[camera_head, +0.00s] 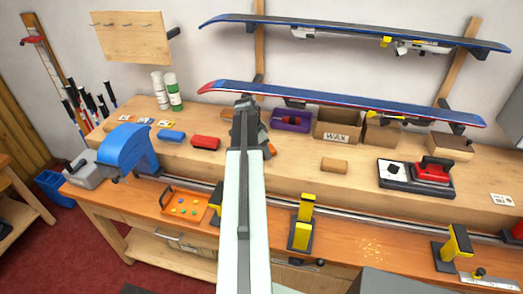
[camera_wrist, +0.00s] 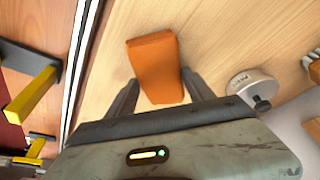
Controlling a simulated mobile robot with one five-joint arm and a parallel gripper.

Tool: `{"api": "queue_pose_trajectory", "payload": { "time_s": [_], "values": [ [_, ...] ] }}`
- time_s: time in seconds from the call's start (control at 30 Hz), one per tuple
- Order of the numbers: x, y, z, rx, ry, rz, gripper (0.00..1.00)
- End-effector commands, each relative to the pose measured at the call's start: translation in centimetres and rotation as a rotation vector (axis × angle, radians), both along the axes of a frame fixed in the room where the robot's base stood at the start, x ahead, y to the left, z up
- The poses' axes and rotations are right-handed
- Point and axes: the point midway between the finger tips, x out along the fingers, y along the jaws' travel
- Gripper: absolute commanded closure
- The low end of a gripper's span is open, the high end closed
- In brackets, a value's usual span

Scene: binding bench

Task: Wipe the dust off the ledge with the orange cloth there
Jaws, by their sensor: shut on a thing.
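The orange cloth (camera_wrist: 155,62) is a folded block between my gripper's fingers (camera_wrist: 160,92) in the wrist view, with most of its length sticking out past them. In the head view my gripper (camera_head: 250,125) is over the raised wooden bench top, and a bit of the cloth (camera_head: 269,150) shows to its right; my arm hides the rest. Pale yellow dust specks (camera_head: 372,248) lie on the lower orange-brown front ledge (camera_head: 340,236), to the right and nearer than my gripper.
Yellow-and-black clamps (camera_head: 302,222) and (camera_head: 455,248) stand on the ledge on either side of the dust. An orange tray (camera_head: 184,203) of small pieces sits left. A metal rail runs behind the ledge. A red-handled iron (camera_head: 433,170) stands on the bench top; a round tin (camera_wrist: 248,86) is beside my gripper.

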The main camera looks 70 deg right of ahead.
Motion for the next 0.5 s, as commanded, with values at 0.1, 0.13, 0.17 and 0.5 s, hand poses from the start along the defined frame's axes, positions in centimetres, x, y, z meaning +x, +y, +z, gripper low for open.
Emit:
{"api": "queue_pose_trajectory", "payload": {
  "time_s": [0.1,0.13,0.17,0.5],
  "values": [
    [0.0,0.0,1.9,0.0,0.0,0.0,0.71],
    [0.0,0.0,2.3,-0.001,-0.001,0.0,0.71],
    [0.0,0.0,2.7,-0.001,-0.001,0.0,0.71],
    [0.0,0.0,5.9,-0.001,-0.001,0.0,0.71]
  ]
}}
